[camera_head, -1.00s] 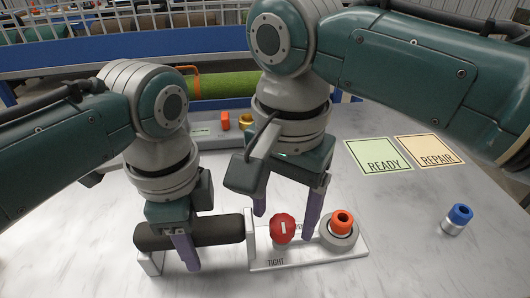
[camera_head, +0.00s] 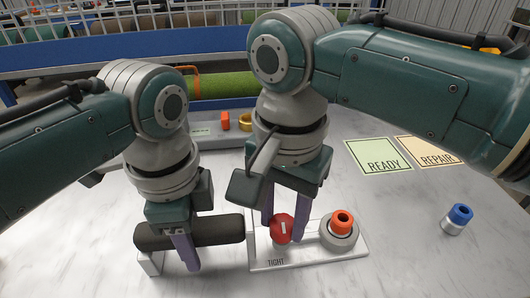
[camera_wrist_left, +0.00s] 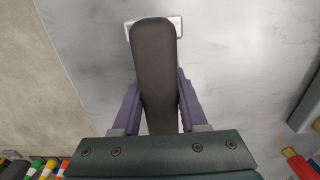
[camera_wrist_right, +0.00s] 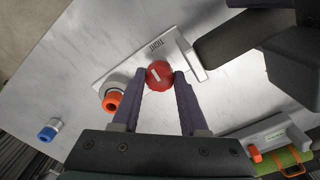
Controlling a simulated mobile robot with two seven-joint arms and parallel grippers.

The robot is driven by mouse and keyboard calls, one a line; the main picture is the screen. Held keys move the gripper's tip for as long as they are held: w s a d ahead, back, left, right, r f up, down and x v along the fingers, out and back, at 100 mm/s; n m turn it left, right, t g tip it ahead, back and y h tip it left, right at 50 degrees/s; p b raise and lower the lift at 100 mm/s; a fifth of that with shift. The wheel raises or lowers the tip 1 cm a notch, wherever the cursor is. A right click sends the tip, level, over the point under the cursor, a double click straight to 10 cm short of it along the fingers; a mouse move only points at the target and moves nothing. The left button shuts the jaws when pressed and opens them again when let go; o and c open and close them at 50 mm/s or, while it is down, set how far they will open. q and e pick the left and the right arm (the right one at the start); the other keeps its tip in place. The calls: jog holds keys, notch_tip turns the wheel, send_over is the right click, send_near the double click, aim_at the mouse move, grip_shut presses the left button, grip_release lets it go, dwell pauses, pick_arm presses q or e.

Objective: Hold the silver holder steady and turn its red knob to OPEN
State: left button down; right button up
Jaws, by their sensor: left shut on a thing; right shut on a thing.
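The silver holder (camera_head: 318,258) lies on the table with a dark cylindrical bar (camera_head: 215,231) on its left side. My left gripper (camera_head: 185,252) is shut on that bar, one finger on each side, as the left wrist view (camera_wrist_left: 158,100) also shows. The red knob (camera_head: 283,229) stands on the holder plate; its white mark shows in the right wrist view (camera_wrist_right: 159,74). My right gripper (camera_head: 285,228) has its purple fingers on both sides of the knob and is shut on it. The word TIGHT is readable on the plate in front of the knob; OPEN is not readable.
An orange-topped part (camera_head: 342,222) sits in a grey ring on the plate, right of the knob. READY (camera_head: 380,155) and REPAIR (camera_head: 432,149) cards lie behind. A grey tray with orange and gold parts (camera_head: 245,122) is at the back.

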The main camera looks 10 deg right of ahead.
grip_shut()
jog(key=shift+n, duration=0.4)
jog(key=n, duration=1.6)
jog(key=shift+d+n, duration=0.1)
jog(key=shift+n, duration=0.2)
jog(key=n, duration=0.5)
jog(key=shift+n, duration=0.3)
